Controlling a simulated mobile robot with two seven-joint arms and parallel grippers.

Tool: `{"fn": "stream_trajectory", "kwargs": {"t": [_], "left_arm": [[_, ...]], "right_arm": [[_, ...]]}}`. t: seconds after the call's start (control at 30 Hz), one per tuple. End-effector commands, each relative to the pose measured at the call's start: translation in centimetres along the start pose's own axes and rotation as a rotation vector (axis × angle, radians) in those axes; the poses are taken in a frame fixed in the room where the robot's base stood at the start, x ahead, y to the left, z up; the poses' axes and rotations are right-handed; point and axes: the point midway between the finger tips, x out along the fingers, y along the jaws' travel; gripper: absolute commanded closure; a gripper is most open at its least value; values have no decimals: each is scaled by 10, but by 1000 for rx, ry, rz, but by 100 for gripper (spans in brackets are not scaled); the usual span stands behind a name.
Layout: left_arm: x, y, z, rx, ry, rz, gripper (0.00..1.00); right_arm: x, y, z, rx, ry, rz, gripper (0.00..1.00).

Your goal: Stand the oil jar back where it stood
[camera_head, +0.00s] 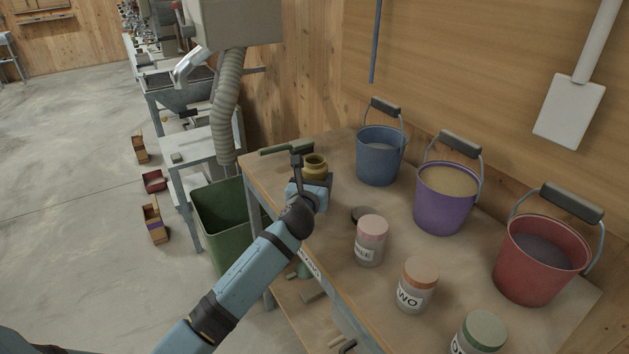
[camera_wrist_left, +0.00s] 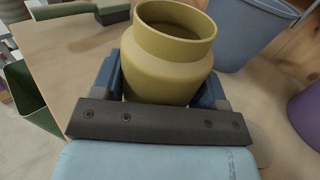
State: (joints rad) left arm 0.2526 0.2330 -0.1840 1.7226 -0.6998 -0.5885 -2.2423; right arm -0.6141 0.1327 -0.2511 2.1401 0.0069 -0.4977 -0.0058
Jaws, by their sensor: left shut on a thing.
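The oil jar (camera_head: 314,165) is a small yellow-olive jar with a wide open mouth, upright at the far left part of the wooden bench. My left gripper (camera_head: 310,184) is shut around it. In the left wrist view the jar (camera_wrist_left: 172,60) sits between the two blue fingers of my left gripper (camera_wrist_left: 170,85). Its lower part is hidden by the gripper, so I cannot tell whether its base touches the bench. My right gripper is not in view.
A blue bucket (camera_head: 378,163), a purple bucket (camera_head: 443,208) and a red bucket (camera_head: 535,275) stand along the wall. Labelled jars with pink (camera_head: 370,246), orange (camera_head: 414,294) and green lids stand nearer. A green bin (camera_head: 222,215) stands left.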

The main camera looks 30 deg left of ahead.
Motion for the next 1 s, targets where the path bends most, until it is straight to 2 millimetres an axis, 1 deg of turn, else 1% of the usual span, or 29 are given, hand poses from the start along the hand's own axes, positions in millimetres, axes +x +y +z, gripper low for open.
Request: {"fn": "stream_trajectory", "kwargs": {"t": [0.17,0.2,0.27,0.3,0.53,0.6,0.67,0.77,1.0], "left_arm": [[0,0,-3,1,1,0,64],[0,0,-3,0,0,0,26],[0,0,-3,0,1,0,12],[0,0,-3,0,1,0,7],[0,0,-2,0,0,0,7],[0,0,0,-1,0,0,7],[-4,0,0,1,2,0,7],[-19,0,0,2,2,-1,7],[-71,0,0,1,2,-1,7]], "right_arm": [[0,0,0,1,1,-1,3],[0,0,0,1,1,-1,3],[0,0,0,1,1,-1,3],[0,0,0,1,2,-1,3],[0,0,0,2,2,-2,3],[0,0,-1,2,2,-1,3],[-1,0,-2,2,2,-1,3],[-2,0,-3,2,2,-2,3],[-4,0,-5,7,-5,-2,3]]}}
